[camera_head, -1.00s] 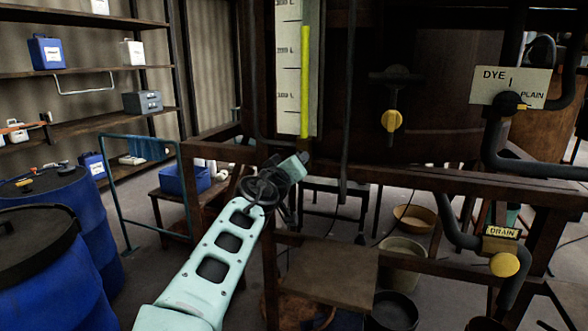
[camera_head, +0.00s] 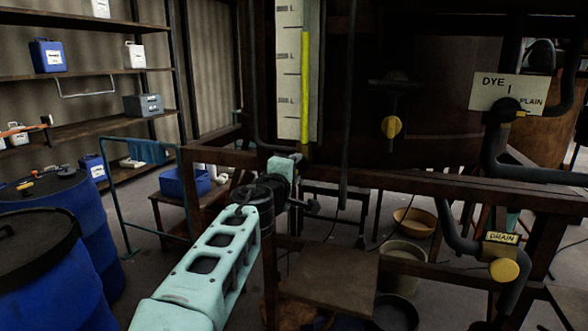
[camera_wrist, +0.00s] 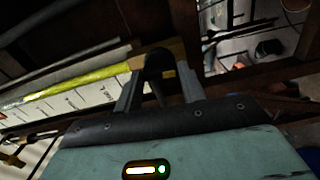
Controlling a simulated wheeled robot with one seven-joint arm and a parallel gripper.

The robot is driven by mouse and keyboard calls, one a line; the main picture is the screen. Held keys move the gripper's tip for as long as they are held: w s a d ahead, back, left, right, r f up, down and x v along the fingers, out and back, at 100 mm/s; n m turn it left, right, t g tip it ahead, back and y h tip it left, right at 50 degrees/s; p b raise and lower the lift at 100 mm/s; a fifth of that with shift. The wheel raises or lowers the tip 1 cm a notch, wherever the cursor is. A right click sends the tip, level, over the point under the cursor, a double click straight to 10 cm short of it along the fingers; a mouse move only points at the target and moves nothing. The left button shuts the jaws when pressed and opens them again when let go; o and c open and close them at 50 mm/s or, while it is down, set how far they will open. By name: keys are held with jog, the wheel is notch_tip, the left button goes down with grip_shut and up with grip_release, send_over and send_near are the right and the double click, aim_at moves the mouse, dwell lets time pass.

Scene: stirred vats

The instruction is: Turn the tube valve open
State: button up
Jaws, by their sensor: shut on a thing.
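The sight tube (camera_head: 305,90) holds yellow-green liquid against a white scale board (camera_head: 289,75) in the head view. In the wrist view the tube (camera_wrist: 80,78) runs in from the left and ends near my gripper (camera_wrist: 159,72). My gripper's two grey fingers are shut on a dark curved piece (camera_wrist: 154,63), which looks like the tube valve's handle. A brownish-yellow fitting lies just behind it. In the head view my gripper is at the tube's lower end, where my wrist hides the fingertips and valve. How far the valve is turned I cannot tell.
A dark frame rail (camera_head: 440,185) crosses beside my wrist. To the right are a yellow-handled valve (camera_head: 391,127), a DYE/PLAIN sign (camera_head: 510,92) and a drain valve (camera_head: 504,270). Blue drums (camera_head: 45,270) stand at the left, with a teal rail (camera_head: 116,205) behind.

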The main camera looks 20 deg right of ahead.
jog(key=shift+n, duration=0.5)
jog(key=o, duration=1)
